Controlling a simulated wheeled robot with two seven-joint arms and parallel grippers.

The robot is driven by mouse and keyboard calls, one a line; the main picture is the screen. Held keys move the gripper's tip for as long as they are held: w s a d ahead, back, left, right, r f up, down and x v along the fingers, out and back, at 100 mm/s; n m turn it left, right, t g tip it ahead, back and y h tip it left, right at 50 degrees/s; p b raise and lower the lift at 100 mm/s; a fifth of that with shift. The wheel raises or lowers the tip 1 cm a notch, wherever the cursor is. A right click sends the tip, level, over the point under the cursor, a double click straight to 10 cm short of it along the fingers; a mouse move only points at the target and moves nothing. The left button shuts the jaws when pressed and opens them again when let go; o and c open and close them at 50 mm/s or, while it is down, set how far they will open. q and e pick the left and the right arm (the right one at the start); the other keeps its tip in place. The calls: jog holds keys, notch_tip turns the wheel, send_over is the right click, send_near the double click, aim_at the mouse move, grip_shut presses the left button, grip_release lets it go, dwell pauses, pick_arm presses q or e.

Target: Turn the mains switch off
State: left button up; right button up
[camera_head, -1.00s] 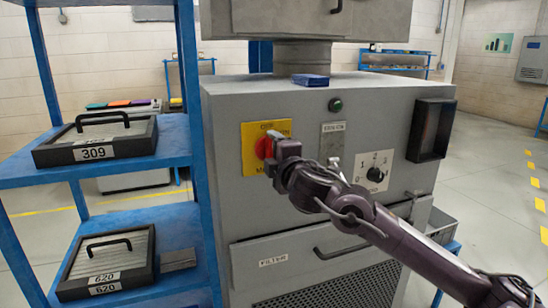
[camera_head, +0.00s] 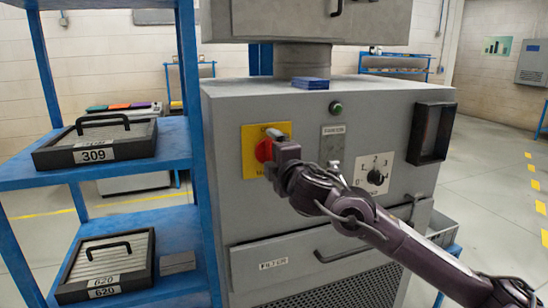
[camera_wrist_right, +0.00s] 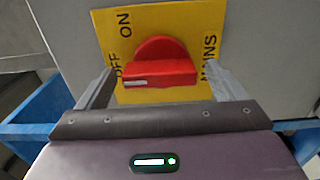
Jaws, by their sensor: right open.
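The mains switch is a red rotary knob (camera_head: 262,150) on a yellow plate (camera_head: 250,165), on the front of the grey cabinet. In the right wrist view the knob (camera_wrist_right: 160,62) has a straight handle bar with a white mark at its left end, on the side of the OFF lettering. My right gripper (camera_head: 272,147) is at the knob. Its open fingers (camera_wrist_right: 160,88) stand one at each end of the bar, apparently with small gaps. Part of the plate lettering is hidden by the fingers. My left gripper is not in view.
A green button (camera_head: 336,107), a dial plate (camera_head: 362,182) and a dark framed box (camera_head: 431,131) are on the cabinet front to the right. A filter drawer (camera_head: 300,258) is below. A blue shelf (camera_head: 168,160) with black-framed filter panels stands close at the left.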

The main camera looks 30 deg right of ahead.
jog(key=shift+s, duration=0.1)
jog(key=b+v, duration=0.1)
jog(key=v, duration=0.6)
jog(key=shift+s+a, duration=0.15)
jog(key=shift+s, duration=0.15)
dwell(0.3)
